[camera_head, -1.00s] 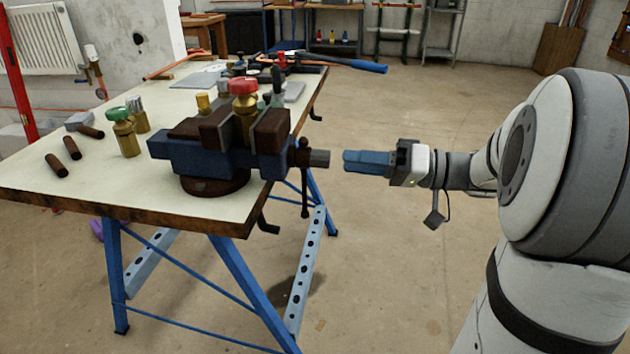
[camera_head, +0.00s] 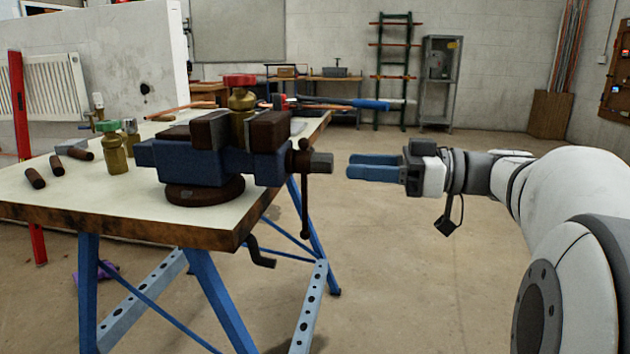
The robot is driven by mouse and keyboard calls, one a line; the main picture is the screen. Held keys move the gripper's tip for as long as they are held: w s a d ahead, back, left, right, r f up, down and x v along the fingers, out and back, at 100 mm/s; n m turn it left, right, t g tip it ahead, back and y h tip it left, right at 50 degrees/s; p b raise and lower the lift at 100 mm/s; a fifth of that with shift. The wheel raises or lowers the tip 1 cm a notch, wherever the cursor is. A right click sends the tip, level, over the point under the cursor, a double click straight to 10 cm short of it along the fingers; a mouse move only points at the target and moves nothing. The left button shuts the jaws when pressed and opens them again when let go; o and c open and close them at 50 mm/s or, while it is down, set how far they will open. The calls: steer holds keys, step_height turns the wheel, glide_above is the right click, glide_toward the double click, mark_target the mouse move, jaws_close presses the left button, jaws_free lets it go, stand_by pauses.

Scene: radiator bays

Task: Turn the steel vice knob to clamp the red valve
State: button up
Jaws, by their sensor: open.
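The blue vice (camera_head: 205,163) with dark brown jaws stands on the workbench near its right edge. The red valve (camera_head: 240,82), a brass body with a red cap, stands upright between the vice jaws; its lower part is hidden. I cannot tell whether the jaws touch it. My gripper (camera_head: 348,166) is open and empty, with blue fingers pointing left at the knob. A small gap separates the fingertips from the knob.
A green-capped brass valve (camera_head: 115,150) and several brown cylinders (camera_head: 57,165) lie or stand on the workbench (camera_head: 110,205) at left. Blue-handled tools (camera_head: 370,104) lie at the back. Blue trestle legs (camera_head: 218,300) stand below. The floor right of the bench is clear.

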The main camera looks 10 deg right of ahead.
mark_target(310, 162)
stand_by(0.3)
steer(key=shift+x, duration=2.55)
steer(key=shift+c, duration=0.2)
